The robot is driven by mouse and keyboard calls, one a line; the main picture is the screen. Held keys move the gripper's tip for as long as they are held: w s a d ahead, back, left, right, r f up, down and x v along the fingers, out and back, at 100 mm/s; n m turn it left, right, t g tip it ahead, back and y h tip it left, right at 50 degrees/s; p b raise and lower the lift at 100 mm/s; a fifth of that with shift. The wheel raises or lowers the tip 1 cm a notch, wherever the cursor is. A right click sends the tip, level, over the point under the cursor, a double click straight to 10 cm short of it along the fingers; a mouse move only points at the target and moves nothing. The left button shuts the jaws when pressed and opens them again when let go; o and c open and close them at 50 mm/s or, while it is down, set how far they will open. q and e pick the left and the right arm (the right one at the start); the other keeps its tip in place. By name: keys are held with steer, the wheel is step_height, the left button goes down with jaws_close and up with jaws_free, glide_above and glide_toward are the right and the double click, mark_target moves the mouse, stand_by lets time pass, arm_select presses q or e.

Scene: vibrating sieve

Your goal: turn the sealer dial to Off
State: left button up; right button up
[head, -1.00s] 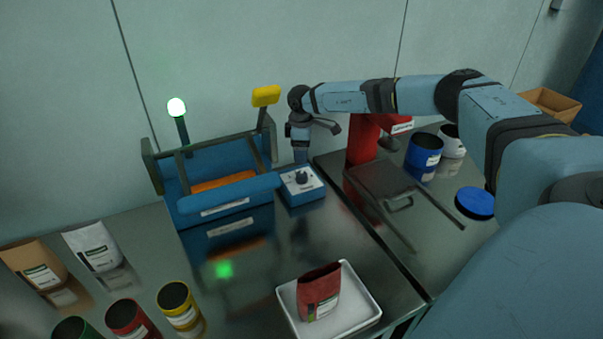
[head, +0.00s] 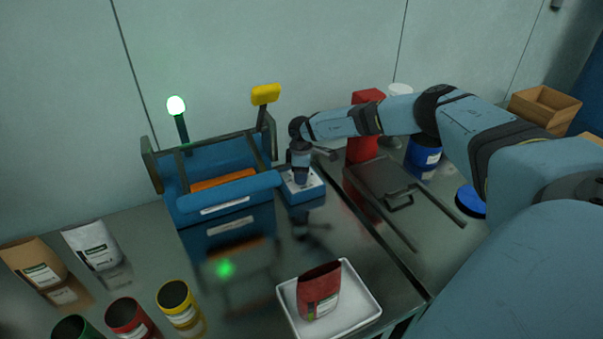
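The blue sealer (head: 228,196) stands at the back of the metal table, with a green lamp (head: 176,106) lit on a post at its left and a yellow handle (head: 266,94) raised at its right. Its dial box (head: 307,194) is blue with a pale top, at the sealer's right. My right gripper (head: 301,178) points down directly over the dial box. It hides the dial, so I cannot tell the dial's setting, or whether the fingers touch it or are closed. My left gripper is not in view.
A white tray (head: 369,310) with a red pouch (head: 319,290) sits at the front. Open cans (head: 180,303) and pouches (head: 93,244) stand at left. A red machine (head: 362,147), a dark flat plate (head: 385,178) and a blue can (head: 423,153) are at right.

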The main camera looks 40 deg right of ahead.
steer(key=c, duration=0.5)
